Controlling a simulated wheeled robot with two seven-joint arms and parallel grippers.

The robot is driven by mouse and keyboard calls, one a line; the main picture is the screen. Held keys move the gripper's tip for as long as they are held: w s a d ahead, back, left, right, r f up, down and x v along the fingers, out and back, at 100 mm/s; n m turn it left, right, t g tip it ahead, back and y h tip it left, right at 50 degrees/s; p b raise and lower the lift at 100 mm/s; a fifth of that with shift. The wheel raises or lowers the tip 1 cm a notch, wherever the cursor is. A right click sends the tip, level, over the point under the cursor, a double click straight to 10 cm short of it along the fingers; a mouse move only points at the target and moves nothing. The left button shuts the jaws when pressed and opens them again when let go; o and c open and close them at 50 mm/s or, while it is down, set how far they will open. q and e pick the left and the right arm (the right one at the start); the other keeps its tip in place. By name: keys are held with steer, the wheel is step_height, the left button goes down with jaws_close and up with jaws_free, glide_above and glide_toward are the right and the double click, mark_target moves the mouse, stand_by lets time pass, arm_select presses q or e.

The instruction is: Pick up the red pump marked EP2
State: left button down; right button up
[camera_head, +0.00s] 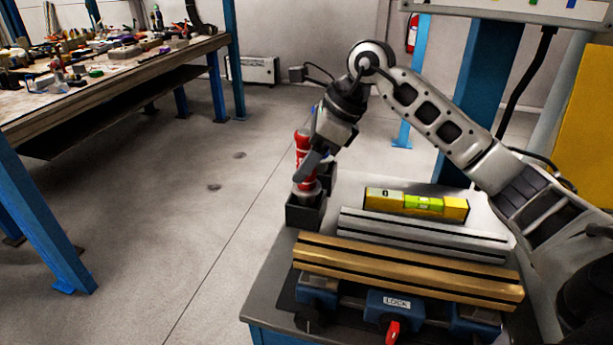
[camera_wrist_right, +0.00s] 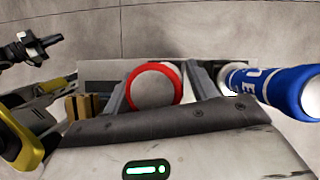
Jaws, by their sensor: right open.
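The red pump (camera_head: 303,146) stands upright in a dark holder (camera_head: 305,212) at the left edge of the bench. Its EP2 marking is not readable. My right gripper (camera_head: 310,166) reaches down at the pump and hides part of it. In the right wrist view, the pump's round end with a red rim (camera_wrist_right: 152,88) lies between the two spread fingers of my right gripper (camera_wrist_right: 160,92). I cannot tell whether either finger touches it. My left gripper is not in the head view; a dark jaw-like shape (camera_wrist_right: 30,48) at the wrist view's upper left may be it.
A blue cylinder (camera_wrist_right: 290,92) stands close beside the right gripper. A yellow level (camera_head: 416,204), a silver rail (camera_head: 420,238) and a brass-coloured rail (camera_head: 400,270) lie on the bench right of the holder. A cluttered table (camera_head: 110,75) stands far left. Open floor lies between.

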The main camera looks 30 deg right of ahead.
jaws_close()
steer(key=shift+r, duration=0.15)
